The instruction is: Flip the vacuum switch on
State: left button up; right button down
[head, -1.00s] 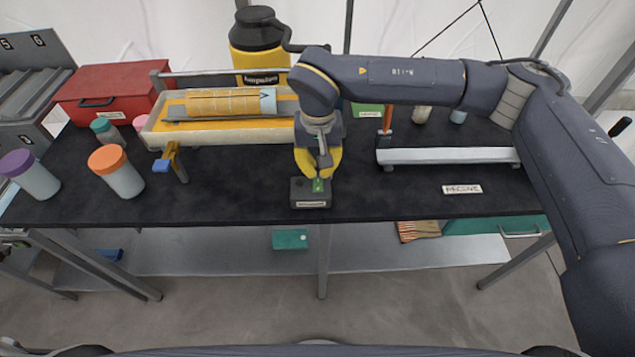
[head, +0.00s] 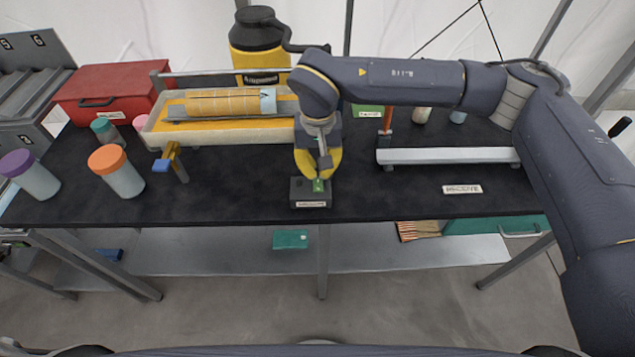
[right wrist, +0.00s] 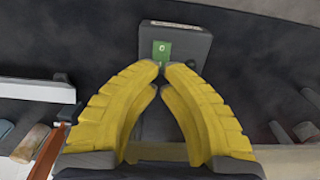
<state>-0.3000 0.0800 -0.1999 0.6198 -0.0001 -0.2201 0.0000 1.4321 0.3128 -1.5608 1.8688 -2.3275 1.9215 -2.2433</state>
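The vacuum switch is a small dark box (head: 311,195) with a pale label on its front, near the front edge of the black table. A green rocker (head: 319,185) sits on its top; the right wrist view shows the rocker (right wrist: 161,50) with a pale mark on it. My right gripper (head: 319,176) points down over the box with its yellow fingers. In the right wrist view, the fingertips (right wrist: 163,67) are together beside the rocker's edge, with nothing seen between them. I cannot tell whether they touch it. My left gripper is not in view.
A cream tray (head: 220,138) with a yellow bed holds an orange cylinder (head: 222,101). Jars with purple and orange lids (head: 107,158) and a red box (head: 105,90) stand at left. A pale rail (head: 450,155) lies at right. Table around the switch is clear.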

aim_at(317, 181)
jog(key=shift+f, duration=0.5)
dwell(0.9)
notch_tip(317, 181, up, 7)
dwell(1.0)
dwell(0.4)
